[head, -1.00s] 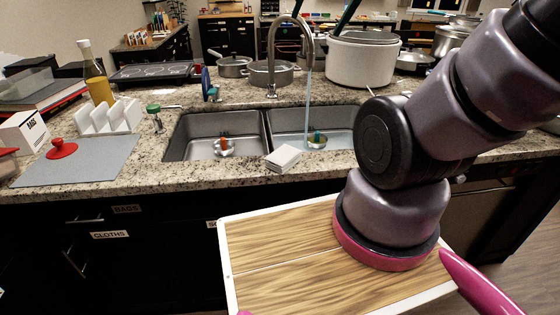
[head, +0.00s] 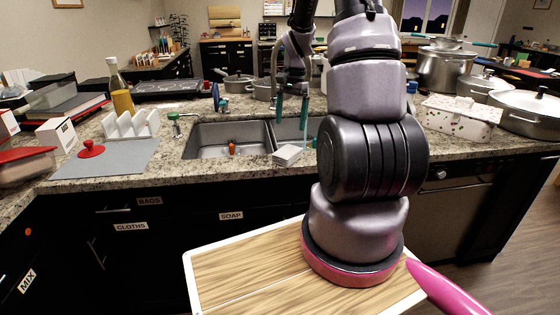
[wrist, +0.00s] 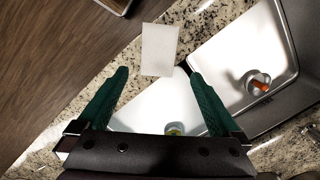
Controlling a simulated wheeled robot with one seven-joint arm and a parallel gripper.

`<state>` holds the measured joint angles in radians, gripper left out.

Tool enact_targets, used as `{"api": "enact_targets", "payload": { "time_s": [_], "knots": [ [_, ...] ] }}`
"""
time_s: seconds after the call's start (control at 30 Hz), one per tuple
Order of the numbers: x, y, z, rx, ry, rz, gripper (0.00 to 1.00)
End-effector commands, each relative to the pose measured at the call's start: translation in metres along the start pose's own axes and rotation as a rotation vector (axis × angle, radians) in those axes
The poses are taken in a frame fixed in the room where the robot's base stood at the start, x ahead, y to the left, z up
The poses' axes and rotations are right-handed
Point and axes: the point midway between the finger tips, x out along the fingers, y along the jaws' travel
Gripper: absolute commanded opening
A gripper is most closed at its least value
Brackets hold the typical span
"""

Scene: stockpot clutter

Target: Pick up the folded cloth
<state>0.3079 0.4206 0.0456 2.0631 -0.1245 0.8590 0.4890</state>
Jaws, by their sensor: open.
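The folded cloth (head: 287,154) is a small white stack on the granite counter at the front edge of the sink, in front of the divider. In the wrist view the cloth (wrist: 159,48) is a pale rectangle beyond my fingertips, its near end at about their level in the picture. My gripper (head: 291,108) points down over the sink, above and behind the cloth. Its two teal fingers are apart and nothing is between them; they also show in the wrist view (wrist: 158,77). I see no contact with the cloth.
The double sink (head: 228,138) lies behind the cloth, with small items in its basins. The faucet (head: 277,62) stands close to my gripper. A grey mat (head: 105,160) with a red-knobbed object (head: 91,150) is at left. A patterned box (head: 460,118) and pots stand at right.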

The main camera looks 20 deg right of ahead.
Motion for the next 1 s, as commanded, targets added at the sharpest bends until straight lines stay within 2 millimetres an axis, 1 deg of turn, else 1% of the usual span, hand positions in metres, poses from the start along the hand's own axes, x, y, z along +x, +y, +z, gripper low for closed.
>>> {"api": "enact_targets", "payload": {
  "time_s": [0.17, 0.3, 0.4, 0.57, 0.8, 0.9, 1.0],
  "knots": [
    [0.022, 0.001, -0.003, 0.011, -0.009, 0.008, 1.0],
    [0.045, 0.001, -0.002, 0.01, -0.009, 0.008, 1.0],
    [0.056, 0.001, -0.002, 0.009, -0.007, 0.007, 1.0],
    [0.067, 0.002, -0.002, 0.008, -0.007, 0.007, 1.0],
    [0.102, 0.004, -0.001, 0.009, -0.007, 0.007, 1.0],
    [0.111, 0.004, -0.001, 0.009, -0.006, 0.005, 1.0],
    [0.113, 0.003, -0.001, 0.009, -0.005, 0.004, 1.0]
  ]
}}
